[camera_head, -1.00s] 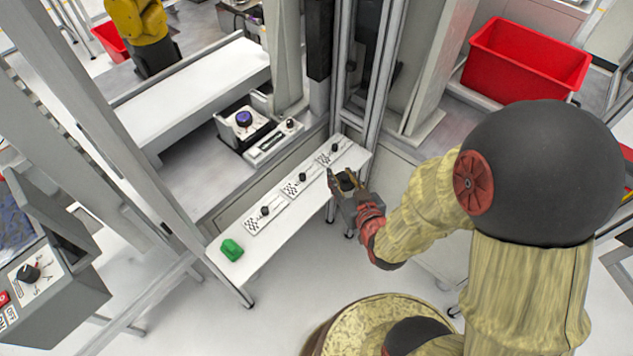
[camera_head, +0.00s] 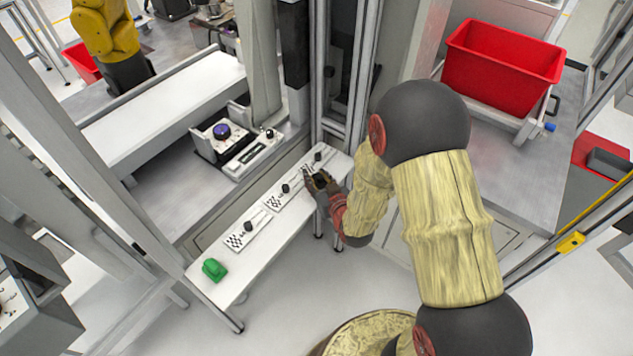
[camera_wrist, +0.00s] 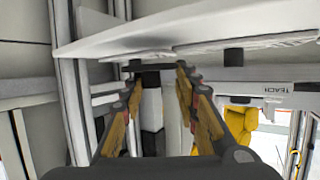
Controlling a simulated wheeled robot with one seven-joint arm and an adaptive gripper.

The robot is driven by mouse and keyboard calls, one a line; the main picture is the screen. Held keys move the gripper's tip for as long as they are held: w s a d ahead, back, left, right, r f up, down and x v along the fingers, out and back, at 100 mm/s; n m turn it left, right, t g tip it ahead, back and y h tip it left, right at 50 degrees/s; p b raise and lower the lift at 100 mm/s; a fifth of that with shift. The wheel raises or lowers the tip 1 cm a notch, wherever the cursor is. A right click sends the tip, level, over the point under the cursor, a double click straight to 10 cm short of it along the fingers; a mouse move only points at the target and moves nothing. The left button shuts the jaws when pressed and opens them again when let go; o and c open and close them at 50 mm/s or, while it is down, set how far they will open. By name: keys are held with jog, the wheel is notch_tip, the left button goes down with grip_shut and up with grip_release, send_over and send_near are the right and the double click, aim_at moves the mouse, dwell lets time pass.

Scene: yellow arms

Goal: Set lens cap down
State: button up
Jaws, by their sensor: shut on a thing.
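A small dark piece (camera_head: 320,182), probably the lens cap, sits between the fingers of my gripper (camera_head: 314,178). My gripper is shut on it, near the right edge of the narrow white bench (camera_head: 268,242), beside the middle and far panels. I cannot tell its exact height there. In the wrist view my two fingers (camera_wrist: 157,72) point towards the white bench edge (camera_wrist: 150,42), seen upside down.
White panels with black knobs (camera_head: 248,228) line the bench. A green block (camera_head: 214,269) lies at its near end. A device with a purple knob (camera_head: 221,131) stands behind. A metal post (camera_head: 330,80) rises beyond the far end. A red bin (camera_head: 502,65) is at right.

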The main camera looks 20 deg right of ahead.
jog(key=shift+f, duration=0.5)
jog(key=shift+f+b, duration=0.45)
jog(key=shift+b, duration=0.1)
jog(key=shift+f, duration=0.15)
jog(key=o, duration=1.1)
jog(key=shift+f, duration=0.1)
jog(key=shift+o, duration=0.6)
jog(key=shift+s, duration=0.1)
